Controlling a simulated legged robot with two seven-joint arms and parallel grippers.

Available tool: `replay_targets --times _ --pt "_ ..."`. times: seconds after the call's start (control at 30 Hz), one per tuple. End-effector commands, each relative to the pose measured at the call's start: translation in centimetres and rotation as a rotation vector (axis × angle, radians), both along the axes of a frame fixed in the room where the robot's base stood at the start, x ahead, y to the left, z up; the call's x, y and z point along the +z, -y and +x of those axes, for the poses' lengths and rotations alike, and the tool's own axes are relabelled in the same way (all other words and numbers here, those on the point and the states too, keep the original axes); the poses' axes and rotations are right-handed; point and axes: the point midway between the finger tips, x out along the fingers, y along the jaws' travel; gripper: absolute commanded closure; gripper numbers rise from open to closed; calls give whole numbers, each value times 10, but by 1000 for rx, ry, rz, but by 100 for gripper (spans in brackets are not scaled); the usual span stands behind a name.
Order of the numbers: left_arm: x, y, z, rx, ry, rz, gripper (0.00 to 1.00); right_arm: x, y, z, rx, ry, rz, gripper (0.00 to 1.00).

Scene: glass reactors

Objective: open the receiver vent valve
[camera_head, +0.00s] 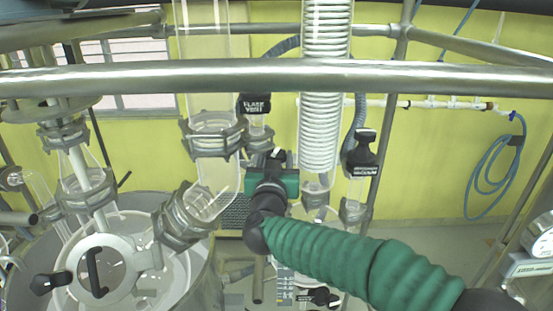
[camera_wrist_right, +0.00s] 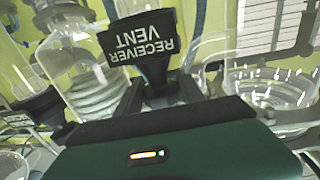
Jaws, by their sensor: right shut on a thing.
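The receiver vent valve handle (camera_wrist_right: 142,42) is a black tag with white "RECEIVER VENT" lettering, upside down in the right wrist view. Its narrow lower part sits between the fingers of my right gripper (camera_wrist_right: 160,92), which is shut on it. In the head view my right gripper (camera_head: 275,160) reaches in from the lower right on its green arm and is among the glass fittings at the middle. There the gripper hides the handle. The valve's body is mostly hidden. My left gripper is not in view.
A black "FLASK VENT" handle (camera_head: 255,104) is just above my right gripper. Another black handle (camera_head: 362,155) is to its right. Glass tubes and a coiled condenser (camera_head: 322,130) stand close around. A steel rail (camera_head: 400,78) crosses above. A glass vessel (camera_head: 130,270) is lower left.

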Motion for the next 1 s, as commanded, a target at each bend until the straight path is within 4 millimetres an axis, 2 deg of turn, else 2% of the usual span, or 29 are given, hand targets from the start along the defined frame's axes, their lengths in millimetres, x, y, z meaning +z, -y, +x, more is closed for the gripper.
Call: replay_targets --times 0.87,0.9,0.93,1.0 --pt "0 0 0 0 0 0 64 1 0 0 0 1 0 95" --pt "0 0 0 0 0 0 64 1 0 0 0 2 0 50" --pt "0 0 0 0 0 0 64 1 0 0 0 1 0 46" --pt "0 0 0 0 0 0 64 1 0 0 0 1 0 46"
